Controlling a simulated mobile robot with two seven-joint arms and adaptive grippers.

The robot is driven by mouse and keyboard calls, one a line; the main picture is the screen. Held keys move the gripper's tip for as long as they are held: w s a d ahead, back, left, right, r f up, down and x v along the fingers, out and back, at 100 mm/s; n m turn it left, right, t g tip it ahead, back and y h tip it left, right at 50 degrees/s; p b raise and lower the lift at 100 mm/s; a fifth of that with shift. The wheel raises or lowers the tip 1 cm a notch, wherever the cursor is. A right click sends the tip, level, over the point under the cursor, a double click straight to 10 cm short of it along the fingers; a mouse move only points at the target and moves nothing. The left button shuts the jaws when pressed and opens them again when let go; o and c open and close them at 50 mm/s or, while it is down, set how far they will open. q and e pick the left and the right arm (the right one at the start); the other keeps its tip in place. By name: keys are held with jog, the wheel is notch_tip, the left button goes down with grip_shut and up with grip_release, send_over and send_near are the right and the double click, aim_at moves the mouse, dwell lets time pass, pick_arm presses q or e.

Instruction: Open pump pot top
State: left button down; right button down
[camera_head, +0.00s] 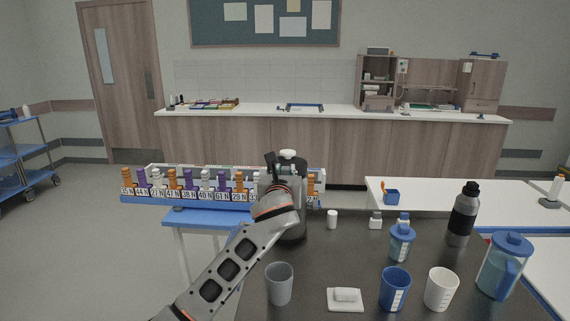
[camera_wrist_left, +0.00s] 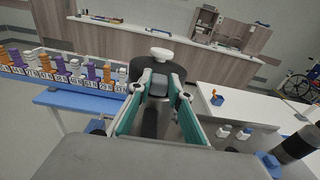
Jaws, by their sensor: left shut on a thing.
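The pump pot (camera_head: 293,232) stands on the dark table, mostly hidden behind my left arm and gripper. Its white top knob (camera_head: 288,154) shows above the gripper, and also in the left wrist view (camera_wrist_left: 162,53), over a dark round lid (camera_wrist_left: 179,68). My left gripper (camera_head: 284,172) is at the pot's top. In the left wrist view its two green-padded fingers (camera_wrist_left: 159,84) are closed on a grey part at the front of the pot's top, just below the knob. The lid looks level. My right gripper is in neither view.
A grey cup (camera_head: 279,284), white soap dish (camera_head: 345,300), blue cup (camera_head: 394,289), white cup (camera_head: 440,289), blue-lidded pitcher (camera_head: 501,266) and black bottle (camera_head: 463,214) stand on the table. A rack of numbered holders (camera_head: 186,198) stands behind left.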

pick_arm(q)
jog(key=shift+s+f+t, duration=0.1)
jog(key=shift+f+t, duration=0.2)
jog(key=shift+f, duration=0.15)
jog(key=shift+a, duration=0.1)
jog(key=c, duration=1.8)
grip_release()
jog(key=shift+f, duration=0.15)
jog(key=shift+c, duration=0.2)
jog(key=s, duration=1.2)
